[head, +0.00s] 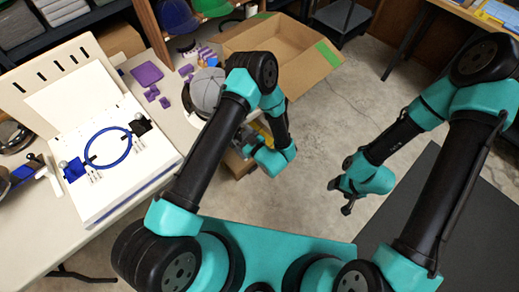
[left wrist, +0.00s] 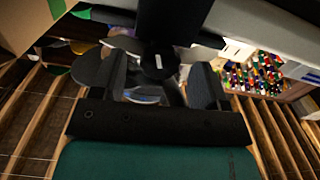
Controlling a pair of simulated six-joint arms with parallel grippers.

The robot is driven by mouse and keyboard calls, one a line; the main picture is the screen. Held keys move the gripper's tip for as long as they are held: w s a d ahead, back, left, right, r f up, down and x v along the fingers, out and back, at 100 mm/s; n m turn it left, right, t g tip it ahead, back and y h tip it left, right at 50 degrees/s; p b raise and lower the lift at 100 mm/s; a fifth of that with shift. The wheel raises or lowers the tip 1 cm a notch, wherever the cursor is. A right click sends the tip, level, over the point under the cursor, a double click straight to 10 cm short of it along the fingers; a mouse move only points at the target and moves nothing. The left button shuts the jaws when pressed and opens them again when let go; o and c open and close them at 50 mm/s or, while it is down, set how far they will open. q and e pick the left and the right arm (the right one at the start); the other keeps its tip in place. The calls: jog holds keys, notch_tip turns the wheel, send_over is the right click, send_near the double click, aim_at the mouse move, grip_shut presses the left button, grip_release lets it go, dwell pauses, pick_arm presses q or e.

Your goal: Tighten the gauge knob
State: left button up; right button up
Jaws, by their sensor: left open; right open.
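No part that I can name surely as the gauge knob shows. A white open case (head: 60,105) on the table at left holds a blue ring (head: 108,148). Small round silver knobs sit beside the ring, one at its left (head: 62,164) and one at its right (head: 139,117). My left gripper (head: 248,150) hangs to the right of the table, apart from the case, its fingers partly hidden. In the left wrist view my left gripper (left wrist: 160,88) is open, with dark and grey shapes beyond its fingers. My right gripper (head: 341,196) is open and empty over the floor.
A grey cap (head: 207,90) and purple pieces (head: 148,74) lie on the table. An open cardboard box (head: 285,50) stands behind my left arm. A dark mat (head: 440,215) is at right. The concrete floor between my arms is clear. Colourful spools (left wrist: 258,75) show in the left wrist view.

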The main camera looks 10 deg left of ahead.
pick_arm(q)
jog(key=v, duration=1.6)
jog(key=shift+s+d, duration=0.15)
jog(key=shift+d, duration=0.05)
